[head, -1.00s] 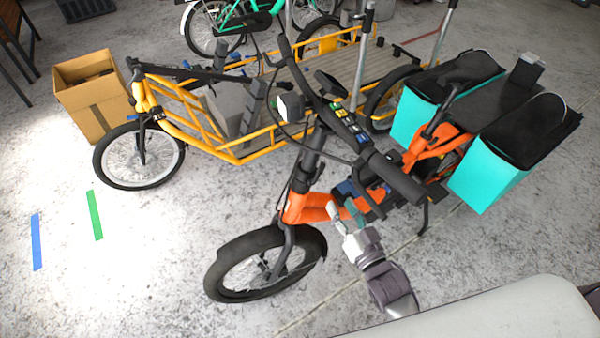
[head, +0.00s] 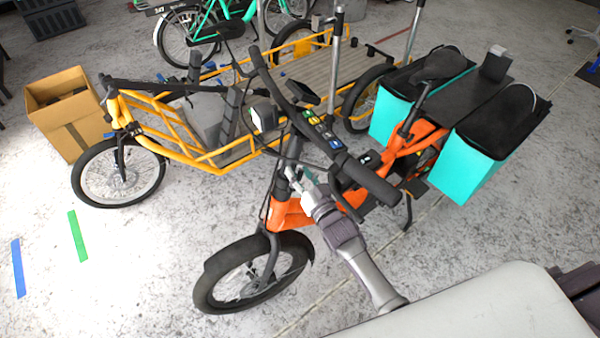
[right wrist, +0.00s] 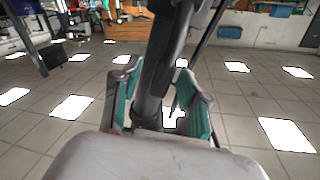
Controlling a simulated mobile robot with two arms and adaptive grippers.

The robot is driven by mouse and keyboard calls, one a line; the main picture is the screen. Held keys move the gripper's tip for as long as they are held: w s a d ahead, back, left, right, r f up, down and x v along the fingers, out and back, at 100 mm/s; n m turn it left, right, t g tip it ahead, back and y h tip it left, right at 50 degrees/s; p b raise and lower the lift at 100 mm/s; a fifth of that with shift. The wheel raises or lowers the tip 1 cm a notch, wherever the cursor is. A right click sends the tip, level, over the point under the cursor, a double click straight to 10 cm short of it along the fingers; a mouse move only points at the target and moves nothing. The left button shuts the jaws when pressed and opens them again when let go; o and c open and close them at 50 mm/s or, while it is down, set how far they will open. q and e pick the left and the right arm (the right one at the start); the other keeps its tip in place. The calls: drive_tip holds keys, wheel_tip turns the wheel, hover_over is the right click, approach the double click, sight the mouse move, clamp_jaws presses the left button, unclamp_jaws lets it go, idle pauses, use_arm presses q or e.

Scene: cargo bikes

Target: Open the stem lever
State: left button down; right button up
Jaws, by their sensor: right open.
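The orange cargo bike (head: 290,213) stands in the middle of the head view, its front wheel toward me. Its dark stem rises to the handlebar (head: 370,178), and the upper stem is partly behind my right gripper (head: 298,178). The right gripper is at the stem, just below the handlebar. In the right wrist view the stem (right wrist: 158,70) runs upright between the open fingers (right wrist: 160,108) with teal pads. A small dark part right of the stem may be the lever, but I cannot tell. My left gripper is not in view.
A yellow cargo bike (head: 186,150) stands behind to the left, beside a cardboard box (head: 55,95). Turquoise panniers (head: 468,165) hang at the orange bike's rear. A green bike (head: 175,38) is at the back.

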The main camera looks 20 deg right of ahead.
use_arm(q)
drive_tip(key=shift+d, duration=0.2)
use_arm(e)
drive_tip(key=shift+c, duration=0.6)
clamp_jaws()
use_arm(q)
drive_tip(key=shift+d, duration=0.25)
